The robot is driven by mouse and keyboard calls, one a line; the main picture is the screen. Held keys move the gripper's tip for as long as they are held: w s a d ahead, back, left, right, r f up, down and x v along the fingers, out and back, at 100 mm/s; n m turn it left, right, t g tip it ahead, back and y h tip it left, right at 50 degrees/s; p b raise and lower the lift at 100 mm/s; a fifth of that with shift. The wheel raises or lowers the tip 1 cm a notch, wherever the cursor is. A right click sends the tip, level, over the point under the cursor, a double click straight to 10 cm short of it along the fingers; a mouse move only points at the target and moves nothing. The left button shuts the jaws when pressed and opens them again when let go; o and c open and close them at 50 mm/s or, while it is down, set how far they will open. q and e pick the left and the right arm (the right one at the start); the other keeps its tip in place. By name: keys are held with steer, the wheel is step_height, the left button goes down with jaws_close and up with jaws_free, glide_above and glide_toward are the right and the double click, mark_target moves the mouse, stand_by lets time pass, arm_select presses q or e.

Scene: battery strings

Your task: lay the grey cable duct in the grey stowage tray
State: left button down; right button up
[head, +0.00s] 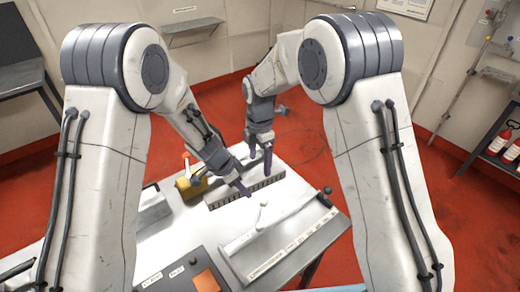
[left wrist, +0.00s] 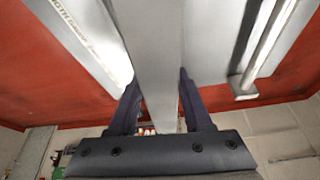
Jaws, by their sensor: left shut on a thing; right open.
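The grey cable duct (head: 264,184), a long bar with a slotted side, lies lengthwise across the middle of the white table in the head view. My left gripper (head: 242,188) is shut on it near its middle. In the left wrist view the duct (left wrist: 155,50) runs smooth and grey between the two fingers (left wrist: 160,100). My right gripper (head: 260,160) is open just behind and above the duct. I cannot tell whether the duct touches the table.
A yellow block (head: 188,187) stands to the left. A grey panel with an orange square (head: 206,281) is at the near edge. Bare white table (head: 190,233) lies between.

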mark_target(260, 175)
step_height(260, 175, down, 7)
steer(key=shift+f, duration=0.1)
stand_by(0.3)
steer(key=c, duration=1.2)
arm_select(q)
steer(key=c, duration=0.8)
jaws_free()
arm_select(e)
jaws_close()
arm_select(q)
steer(key=o, duration=0.6)
steer(key=shift+c, duration=0.2)
